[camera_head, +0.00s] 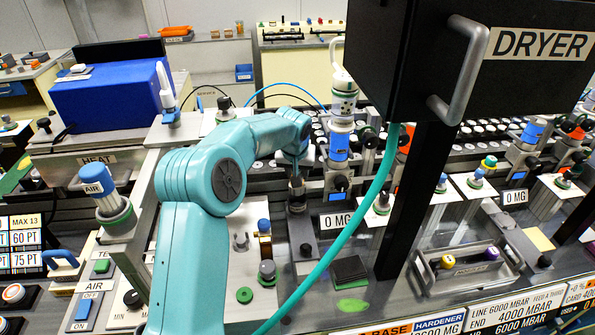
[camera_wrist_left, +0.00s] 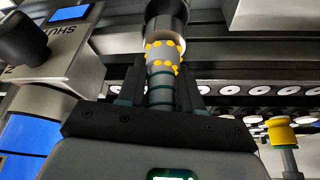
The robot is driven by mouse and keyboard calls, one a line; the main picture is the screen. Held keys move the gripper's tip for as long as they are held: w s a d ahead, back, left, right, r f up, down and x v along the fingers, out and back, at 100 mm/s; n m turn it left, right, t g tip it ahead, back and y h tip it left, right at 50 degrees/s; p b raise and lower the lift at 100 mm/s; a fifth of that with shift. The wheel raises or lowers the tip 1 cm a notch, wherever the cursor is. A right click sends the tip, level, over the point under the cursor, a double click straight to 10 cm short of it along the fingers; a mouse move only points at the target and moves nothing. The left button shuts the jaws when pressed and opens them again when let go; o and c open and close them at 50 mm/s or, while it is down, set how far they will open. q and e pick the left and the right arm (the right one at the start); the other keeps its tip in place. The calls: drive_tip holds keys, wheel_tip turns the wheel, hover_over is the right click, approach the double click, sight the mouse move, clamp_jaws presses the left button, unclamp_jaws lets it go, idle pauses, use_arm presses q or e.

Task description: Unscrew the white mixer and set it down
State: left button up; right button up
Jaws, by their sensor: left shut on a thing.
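The white mixer (camera_wrist_left: 163,56) shows in the left wrist view as a pale upright tube with yellow dots and dark green rings. Its upper end meets a dark round nozzle (camera_wrist_left: 166,14); I cannot tell whether it is still threaded there. My left gripper (camera_wrist_left: 160,84) is shut on the mixer's lower, ringed part, one dark finger on each side. In the head view my left gripper (camera_head: 296,184) is small and partly hidden at the end of my teal arm, and the mixer cannot be made out there. My right gripper is not in view.
The black DRYER box (camera_head: 470,60) and its post stand at the right, with a teal hose (camera_head: 350,230) hanging from it. A dark square pad (camera_head: 348,270) lies in front. The bench is crowded.

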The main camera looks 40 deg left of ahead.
use_arm(q)
drive_tip(key=n+g+y, duration=0.1)
drive_tip(key=n, duration=0.3)
drive_tip(key=shift+s+a+n+g, duration=0.15)
drive_tip(key=shift+n+g, duration=0.25)
drive_tip(key=shift+n, duration=0.5)
drive_tip(key=shift+r+p, duration=1.5)
drive_tip(key=shift+r, duration=0.85)
drive_tip(key=shift+f, duration=0.1)
